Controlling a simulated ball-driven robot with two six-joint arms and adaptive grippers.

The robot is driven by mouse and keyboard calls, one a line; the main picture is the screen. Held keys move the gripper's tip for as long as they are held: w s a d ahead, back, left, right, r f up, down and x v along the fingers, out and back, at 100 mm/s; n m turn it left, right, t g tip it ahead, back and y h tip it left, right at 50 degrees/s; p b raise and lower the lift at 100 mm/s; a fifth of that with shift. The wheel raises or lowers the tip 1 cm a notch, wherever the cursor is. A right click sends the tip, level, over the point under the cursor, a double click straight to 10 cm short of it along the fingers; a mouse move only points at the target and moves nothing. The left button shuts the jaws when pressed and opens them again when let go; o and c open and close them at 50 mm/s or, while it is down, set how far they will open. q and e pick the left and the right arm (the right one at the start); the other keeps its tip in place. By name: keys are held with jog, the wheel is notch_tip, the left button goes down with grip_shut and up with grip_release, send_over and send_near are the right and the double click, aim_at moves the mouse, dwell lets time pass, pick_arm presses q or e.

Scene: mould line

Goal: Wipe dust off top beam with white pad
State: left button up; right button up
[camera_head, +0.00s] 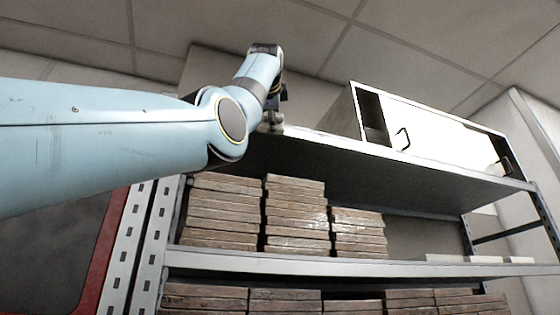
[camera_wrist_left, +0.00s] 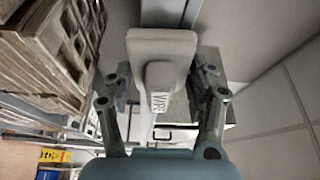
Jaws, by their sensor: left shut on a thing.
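The top beam (camera_head: 450,167) is the pale front edge of the upper shelf and runs from my left gripper down to the right. My left gripper (camera_head: 271,122) is at the beam's left end, largely hidden behind my arm and wrist. In the left wrist view my left gripper (camera_wrist_left: 162,92) is shut on the handle of the white pad (camera_wrist_left: 163,42), which looks pale beige there. The pad lies against or just over the grey beam; I cannot tell if it touches. I cannot make out dust on the beam. My right gripper is not in view.
A white cabinet (camera_head: 437,132) with dark handles stands on the top shelf at the right. Stacks of brown blocks (camera_head: 297,217) fill the shelf below. A perforated grey upright (camera_head: 157,235) stands at the left. The ceiling (camera_head: 420,40) is close above my arm.

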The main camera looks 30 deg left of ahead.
pick_arm(q)
jog(key=shift+s+a, duration=0.35)
jog(key=shift+s, duration=0.05)
jog(key=shift+s+a+f+b, duration=0.1)
jog(key=shift+s+a+b, duration=0.35)
jog(key=shift+s+b, duration=0.1)
jog(key=s+a+b, duration=0.3)
jog(key=s+a, duration=0.3)
jog(key=s, duration=0.1)
dwell(0.3)
jog(key=s+d+b, duration=0.2)
jog(key=s+d, duration=0.2)
jog(key=shift+d+b, duration=0.3)
jog(key=shift+b, duration=0.05)
